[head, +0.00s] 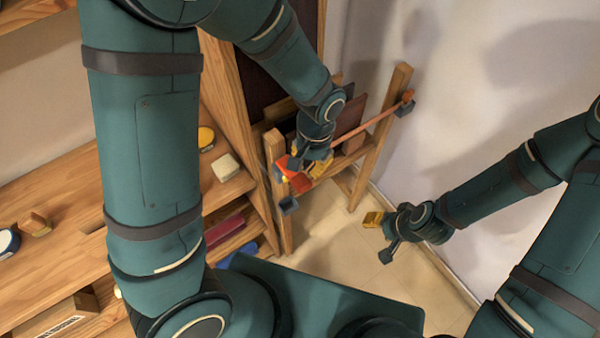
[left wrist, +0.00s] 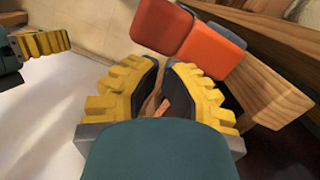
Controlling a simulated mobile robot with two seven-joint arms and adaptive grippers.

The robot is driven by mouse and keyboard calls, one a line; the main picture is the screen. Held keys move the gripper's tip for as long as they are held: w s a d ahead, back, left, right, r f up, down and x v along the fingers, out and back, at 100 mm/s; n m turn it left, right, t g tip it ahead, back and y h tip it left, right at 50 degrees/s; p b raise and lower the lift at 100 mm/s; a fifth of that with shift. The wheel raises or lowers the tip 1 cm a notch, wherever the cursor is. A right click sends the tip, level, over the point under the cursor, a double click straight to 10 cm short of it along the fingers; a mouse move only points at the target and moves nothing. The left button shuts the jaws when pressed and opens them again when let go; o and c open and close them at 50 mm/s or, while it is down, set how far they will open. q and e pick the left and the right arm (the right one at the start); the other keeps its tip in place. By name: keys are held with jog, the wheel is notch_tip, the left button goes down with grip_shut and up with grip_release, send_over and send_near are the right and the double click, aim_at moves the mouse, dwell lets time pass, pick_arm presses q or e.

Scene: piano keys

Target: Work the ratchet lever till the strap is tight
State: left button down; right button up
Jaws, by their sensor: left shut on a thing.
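The ratchet lever (head: 295,180) is an orange-red piece at the near post of a wooden rack. It also shows in the left wrist view (left wrist: 208,47), just past my fingertips. The orange strap (head: 378,121) runs straight from there up to the far post. My left gripper (head: 308,172), with yellow ridged fingers, is at the lever and closed on it. The wrist view (left wrist: 164,68) shows a narrow gap between the pads; the exact contact is hard to see. My right gripper (head: 379,236) is open and empty, right of the rack, apart from it.
The wooden rack (head: 275,185) holds several dark and brown boards. A wooden shelf unit (head: 80,232) on the left carries small items, including a yellow-topped jar (head: 206,138) and a cream block (head: 225,167). A pale wall stands on the right; the floor (head: 318,235) before the rack is clear.

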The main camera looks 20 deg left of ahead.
pick_arm(q)
notch_tip(320, 180, up, 12)
jog(key=w, duration=0.1)
jog(key=shift+d, duration=0.2)
dwell(1.0)
